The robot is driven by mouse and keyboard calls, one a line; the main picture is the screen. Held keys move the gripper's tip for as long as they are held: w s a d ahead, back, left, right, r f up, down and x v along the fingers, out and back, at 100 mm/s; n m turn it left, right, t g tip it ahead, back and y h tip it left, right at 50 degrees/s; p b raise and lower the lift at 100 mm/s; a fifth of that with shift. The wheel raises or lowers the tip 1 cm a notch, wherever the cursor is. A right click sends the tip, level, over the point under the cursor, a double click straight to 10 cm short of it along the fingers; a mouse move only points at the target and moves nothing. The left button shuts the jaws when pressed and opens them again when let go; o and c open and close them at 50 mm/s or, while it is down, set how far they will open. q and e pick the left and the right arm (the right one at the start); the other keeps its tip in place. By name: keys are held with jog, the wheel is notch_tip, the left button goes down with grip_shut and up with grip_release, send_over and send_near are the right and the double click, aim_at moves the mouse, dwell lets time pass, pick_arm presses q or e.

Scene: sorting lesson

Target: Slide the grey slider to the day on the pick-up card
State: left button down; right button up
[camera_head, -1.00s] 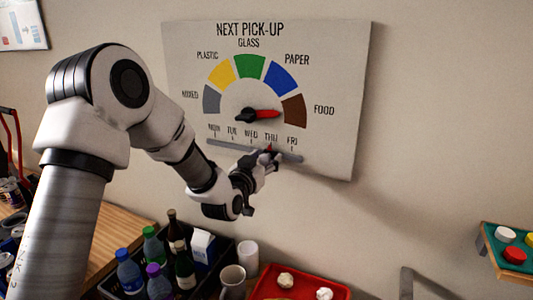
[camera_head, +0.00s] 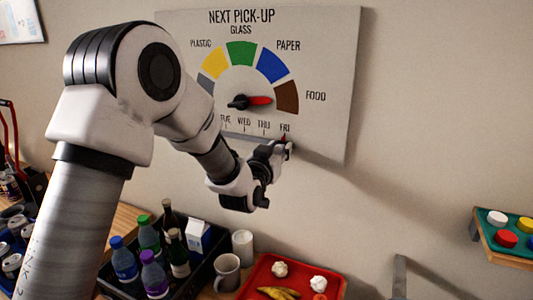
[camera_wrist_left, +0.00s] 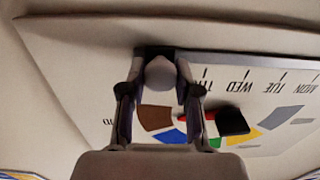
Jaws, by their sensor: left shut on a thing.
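The white NEXT PICK-UP board (camera_head: 335,60) hangs on the wall. A row of days runs along its lower part, above a slot (camera_head: 240,136). My left gripper (camera_head: 284,148) is at the right end of this row, just below FRI. In the left wrist view my left gripper (camera_wrist_left: 158,88) is shut on the rounded grey slider (camera_wrist_left: 160,72), one finger on each side. A small red tip shows above the gripper, by FRI. MON is hidden behind my arm in the head view. A sheet (camera_head: 20,20) at the top left is too small to read. My right gripper is not in view.
The red dial pointer (camera_head: 260,100) points right, towards FOOD. Below stand a dark crate (camera_head: 205,272) of bottles, a mug (camera_head: 227,272), a white cup (camera_head: 243,245) and a red tray (camera_head: 255,280). A green board (camera_head: 490,240) with coloured discs is at the right. The wall between is bare.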

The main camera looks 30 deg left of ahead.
pick_arm(q)
jog(key=shift+a+f, duration=0.1)
jog(key=shift+a, duration=0.05)
jog(key=c, duration=1)
grip_release()
jog(key=shift+d, duration=0.3)
jog(key=shift+c, duration=0.2)
jog(key=shift+o, duration=1)
jog(key=shift+w+d, duration=0.2)
jog(key=shift+w, duration=0.05)
jog(key=shift+s+a, duration=0.1)
jog(key=shift+s, duration=0.3)
jog(key=s, duration=1.1)
jog(key=shift+d, duration=0.4)
jog(key=shift+f, duration=0.1)
jog(key=shift+s, duration=0.15)
